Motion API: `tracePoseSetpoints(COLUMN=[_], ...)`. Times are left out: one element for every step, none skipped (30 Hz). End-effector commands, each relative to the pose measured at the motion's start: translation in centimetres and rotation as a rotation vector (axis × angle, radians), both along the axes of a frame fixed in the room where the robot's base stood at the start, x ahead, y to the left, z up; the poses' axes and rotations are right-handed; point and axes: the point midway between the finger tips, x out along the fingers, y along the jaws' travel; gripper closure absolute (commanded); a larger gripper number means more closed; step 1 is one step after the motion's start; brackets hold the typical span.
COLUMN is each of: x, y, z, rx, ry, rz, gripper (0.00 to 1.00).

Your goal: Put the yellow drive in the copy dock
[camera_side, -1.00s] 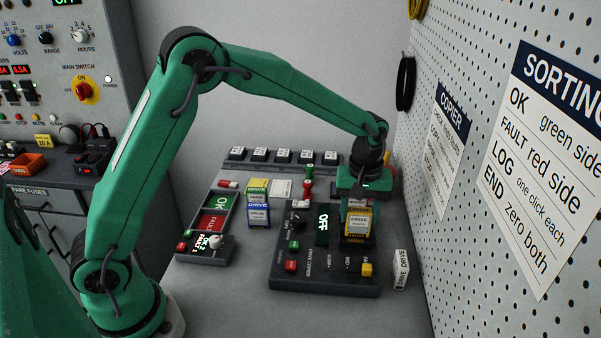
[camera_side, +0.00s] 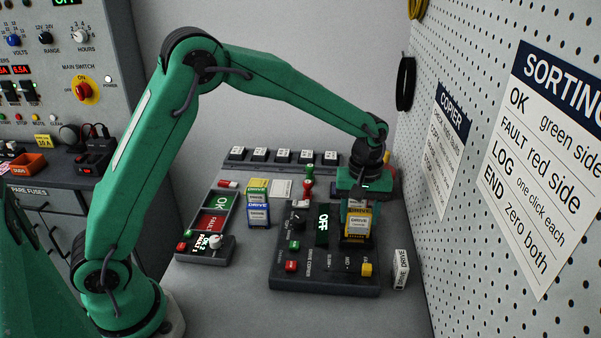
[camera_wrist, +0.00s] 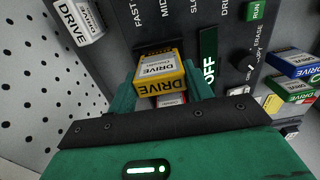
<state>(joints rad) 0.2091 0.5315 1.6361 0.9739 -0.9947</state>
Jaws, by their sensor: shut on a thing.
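The yellow drive (camera_side: 357,225) stands upright at the right part of the dark copy dock (camera_side: 325,284). My gripper (camera_side: 358,207) is above it with its fingers around its upper part, shut on it. In the wrist view the yellow drive (camera_wrist: 160,76) sits between the two green fingers (camera_wrist: 163,95). I cannot tell whether its lower end is inside the dock's slot or just over it. The dock's display (camera_side: 321,232) reads OFF. A small red and white piece (camera_wrist: 172,100) shows behind the drive in the wrist view, mostly hidden.
A blue drive and others stand stacked (camera_side: 258,213) left of the dock. A tray with OK and FAULT fields (camera_side: 213,224) is farther left. A white spare drive (camera_side: 401,268) stands right of the dock, near the pegboard (camera_side: 440,240). Several small black blocks (camera_side: 284,156) line the back.

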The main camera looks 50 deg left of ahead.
Motion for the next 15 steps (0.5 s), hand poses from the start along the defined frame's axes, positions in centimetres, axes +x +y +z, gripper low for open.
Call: tracePoseSetpoints(x=[0.0, 0.0, 0.0, 0.0, 0.0, 0.0, 0.0, 0.0, 0.0, 0.0, 0.0, -0.01, -0.01, -0.01, -0.01], y=[0.0, 0.0, 0.0, 0.0, 0.0, 0.0, 0.0, 0.0, 0.0, 0.0, 0.0, -0.01, -0.01, 0.0, 0.0], z=[-0.04, -0.07, -0.12, -0.15, -0.2, -0.25, -0.3, -0.34, -0.4, -0.44, -0.48, -0.53, -0.57, -0.62, -0.67], rx=[0.0, 0.0, 0.0, 0.0, 0.0, 0.0, 0.0, 0.0, 0.0, 0.0, 0.0, 0.0, 0.0, 0.0, 0.0], ry=[0.0, 0.0, 0.0, 0.0, 0.0, 0.0, 0.0, 0.0, 0.0, 0.0, 0.0, 0.0, 0.0, 0.0, 0.0], rz=[0.0, 0.0, 0.0, 0.0, 0.0, 0.0, 0.0, 0.0, 0.0, 0.0, 0.0, 0.0, 0.0, 0.0, 0.0], gripper=[0.74, 0.74, 0.74, 0.74, 0.74, 0.74, 0.74, 0.74, 0.74, 0.74, 0.74, 0.74, 0.74, 0.74, 0.74])
